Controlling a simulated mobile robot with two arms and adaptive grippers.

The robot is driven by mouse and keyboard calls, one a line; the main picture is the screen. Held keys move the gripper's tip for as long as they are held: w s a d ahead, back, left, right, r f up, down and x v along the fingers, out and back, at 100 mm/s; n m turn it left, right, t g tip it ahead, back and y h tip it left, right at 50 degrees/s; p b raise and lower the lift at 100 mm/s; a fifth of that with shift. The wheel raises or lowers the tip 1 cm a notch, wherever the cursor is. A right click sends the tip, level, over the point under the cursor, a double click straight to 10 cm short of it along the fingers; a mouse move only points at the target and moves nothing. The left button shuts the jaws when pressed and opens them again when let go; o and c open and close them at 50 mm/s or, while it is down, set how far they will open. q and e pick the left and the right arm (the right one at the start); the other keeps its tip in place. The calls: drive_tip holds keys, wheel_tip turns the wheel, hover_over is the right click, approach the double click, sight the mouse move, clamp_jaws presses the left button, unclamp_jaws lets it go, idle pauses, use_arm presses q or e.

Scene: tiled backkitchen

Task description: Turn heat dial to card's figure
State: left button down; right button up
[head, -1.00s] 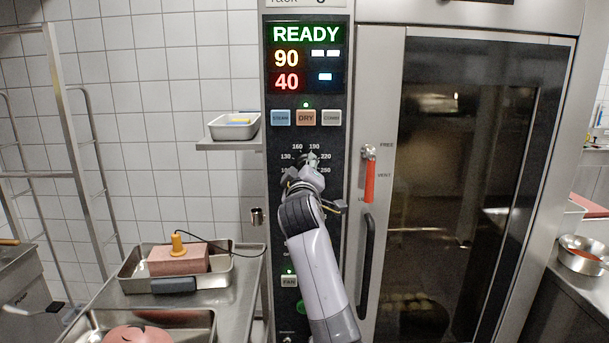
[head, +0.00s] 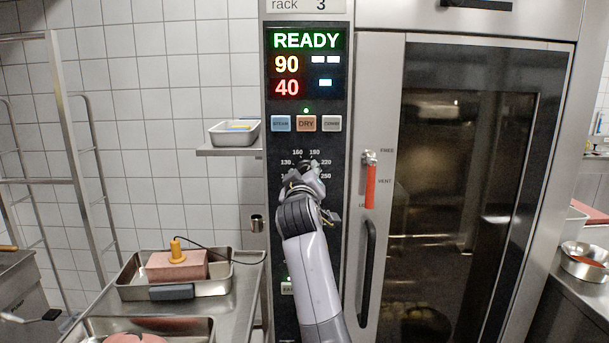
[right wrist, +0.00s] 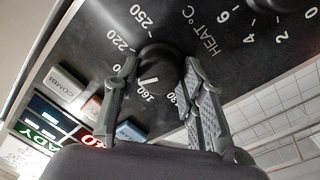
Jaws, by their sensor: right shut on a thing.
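The black heat dial (right wrist: 158,62) sits on the dark oven panel, ringed by white figures. In the right wrist view its white pointer mark lies close to 160. The 190 is mostly covered by a finger. My right gripper (head: 305,172) is shut on the dial, with one finger on each side of it, as the right wrist view (right wrist: 157,68) shows. In the head view the gripper hides most of the dial. A white label reading "rack 3" (head: 305,5) is cut by the top edge; no card with a heat figure is readable. My left gripper is out of view.
The display (head: 306,63) reads READY, 90 and 40. Mode buttons (head: 306,123) are above the dial. A red lever (head: 370,185) and a dark door handle (head: 367,270) are close right of my arm. Trays (head: 135,289) stand on a steel table at left.

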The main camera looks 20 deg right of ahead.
drive_tip(key=o, duration=0.8)
drive_tip(key=shift+d+r, duration=0.1)
drive_tip(key=shift+r, duration=0.1)
drive_tip(key=o, duration=0.3)
drive_tip(key=shift+f, duration=0.15)
drive_tip(key=v, duration=0.7)
drive_tip(key=shift+s, duration=0.25)
